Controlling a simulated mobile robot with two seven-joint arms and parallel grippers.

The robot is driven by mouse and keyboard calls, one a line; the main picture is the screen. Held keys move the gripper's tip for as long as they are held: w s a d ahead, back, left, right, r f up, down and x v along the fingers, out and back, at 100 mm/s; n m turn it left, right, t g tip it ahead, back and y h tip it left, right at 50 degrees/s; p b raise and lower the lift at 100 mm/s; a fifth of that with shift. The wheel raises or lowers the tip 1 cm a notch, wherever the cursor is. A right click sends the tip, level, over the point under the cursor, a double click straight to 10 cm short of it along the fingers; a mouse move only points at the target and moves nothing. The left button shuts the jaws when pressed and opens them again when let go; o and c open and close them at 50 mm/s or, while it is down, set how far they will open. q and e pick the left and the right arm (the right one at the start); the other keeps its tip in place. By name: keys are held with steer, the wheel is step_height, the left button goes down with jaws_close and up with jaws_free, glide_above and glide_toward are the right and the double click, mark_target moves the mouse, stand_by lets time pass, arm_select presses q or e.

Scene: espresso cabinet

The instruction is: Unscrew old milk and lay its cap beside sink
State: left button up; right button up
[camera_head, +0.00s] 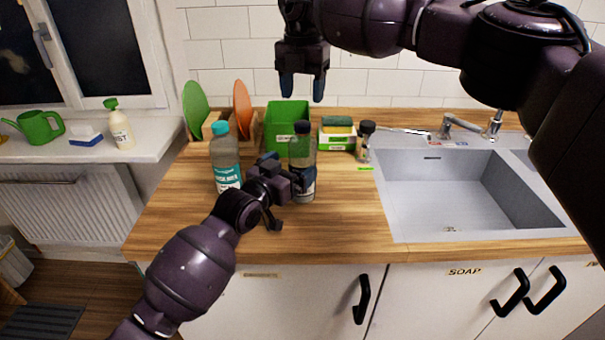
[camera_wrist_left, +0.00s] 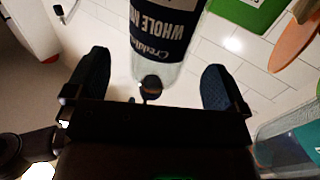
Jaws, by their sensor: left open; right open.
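A milk bottle with a dark cap and dark label (camera_head: 302,152) stands upright on the wooden counter. Its label reads "WHOLE M…" in the left wrist view (camera_wrist_left: 165,28). A second bottle with a teal cap and teal label (camera_head: 225,158) stands to its left. I cannot tell from the labels which is the old milk. My left gripper (camera_head: 287,187) is open at the dark-labelled bottle, which shows between its fingers; contact is unclear. My right gripper (camera_head: 302,88) is open and empty, pointing down above that bottle's dark cap (camera_head: 302,127). The sink (camera_head: 440,185) is at the right.
A green bin (camera_head: 285,112), a sponge box (camera_head: 337,138) and a small dark-capped jar (camera_head: 364,140) stand behind. Green (camera_head: 195,105) and orange (camera_head: 242,105) boards stand at the back left. The counter's front strip left of the sink is clear.

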mark_target(302, 123)
arm_select(q)
steer(key=shift+x, duration=2.45)
steer(key=c, duration=1.8)
arm_select(e)
steer(key=m, duration=0.4)
steer(key=shift+m, duration=0.3)
steer(key=m, duration=0.4)
steer(key=shift+f, duration=4)
